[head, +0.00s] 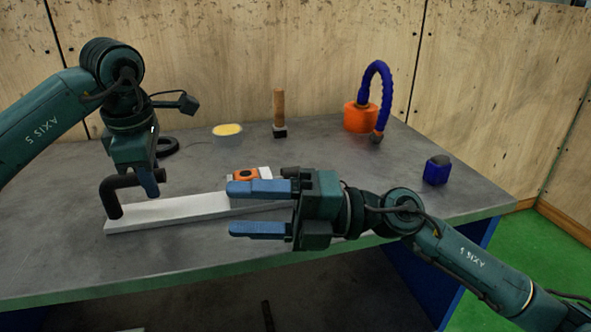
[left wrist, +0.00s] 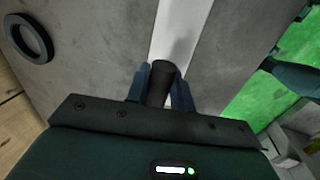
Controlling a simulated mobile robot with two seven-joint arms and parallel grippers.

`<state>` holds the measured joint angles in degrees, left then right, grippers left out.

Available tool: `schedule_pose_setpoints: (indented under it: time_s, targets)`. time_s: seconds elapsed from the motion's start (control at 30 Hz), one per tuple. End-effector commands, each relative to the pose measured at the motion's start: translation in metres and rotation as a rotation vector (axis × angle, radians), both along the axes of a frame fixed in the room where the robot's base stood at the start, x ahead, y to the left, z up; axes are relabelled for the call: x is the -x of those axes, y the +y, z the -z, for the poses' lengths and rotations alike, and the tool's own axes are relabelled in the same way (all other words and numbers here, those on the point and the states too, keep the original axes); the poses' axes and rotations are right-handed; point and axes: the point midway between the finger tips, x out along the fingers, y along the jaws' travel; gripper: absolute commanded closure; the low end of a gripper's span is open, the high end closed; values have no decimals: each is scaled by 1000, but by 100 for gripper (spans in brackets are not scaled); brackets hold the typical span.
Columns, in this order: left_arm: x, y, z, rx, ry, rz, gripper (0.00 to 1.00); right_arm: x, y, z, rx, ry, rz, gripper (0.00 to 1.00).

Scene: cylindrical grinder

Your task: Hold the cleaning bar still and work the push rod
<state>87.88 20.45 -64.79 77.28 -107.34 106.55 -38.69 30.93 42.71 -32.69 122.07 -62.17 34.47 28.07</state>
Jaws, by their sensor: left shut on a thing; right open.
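The cleaning bar, a long pale bar (head: 180,210), lies on the grey table, with a black bent handle (head: 114,200) at its left end. My left gripper (head: 149,184) is shut on this handle; the left wrist view shows the dark handle (left wrist: 161,82) between the two blue fingers. My right gripper (head: 240,210) is open and empty, its fingers pointing left above the bar's right part. An orange block (head: 245,174) with a dark round centre shows just behind its upper finger. The right gripper hides the bar's right end, and I cannot make out the push rod for certain.
At the back of the grey table (head: 60,255) stand a black ring (head: 167,147), a yellow-topped dish (head: 227,131), a wooden-handled tool (head: 279,112) and an orange base with a blue hose (head: 376,82). A blue block (head: 437,170) stands at the right. The front left is clear.

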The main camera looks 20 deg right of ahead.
Motion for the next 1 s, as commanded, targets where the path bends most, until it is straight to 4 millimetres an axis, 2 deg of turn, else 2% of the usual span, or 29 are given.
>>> schedule_pose_setpoints:
  time_s: [0.13, 0.27, 0.37, 0.5, 0.63, 0.8, 0.9, 1.0]
  targets:
    - [0, 0, 0, 0, 1, 1, 100, -31, 1, 4, 228, -341, -68, 42]
    - [0, 0, 0, 0, 1, 1, 100, -58, -6, 6, 434, -639, -169, 42]
    - [0, 0, 0, 0, 1, 1, 100, -78, -18, 2, 583, -857, -269, 42]
    - [0, 0, 0, 0, 1, 1, 100, -103, -44, -11, 781, -1116, -441, 42]
    - [0, 0, 1, 0, 1, 1, 100, -121, -80, -27, 988, -1234, -582, 42]
    - [0, 0, 1, 0, 1, 1, 100, -132, -120, -51, 1177, -1291, -725, 42]
    - [0, 0, 1, 0, 1, 1, 100, -134, -135, -60, 1236, -1300, -774, 42]
    - [0, 0, 1, 0, 1, 1, 100, -134, -141, -63, 1263, -1301, -799, 42]
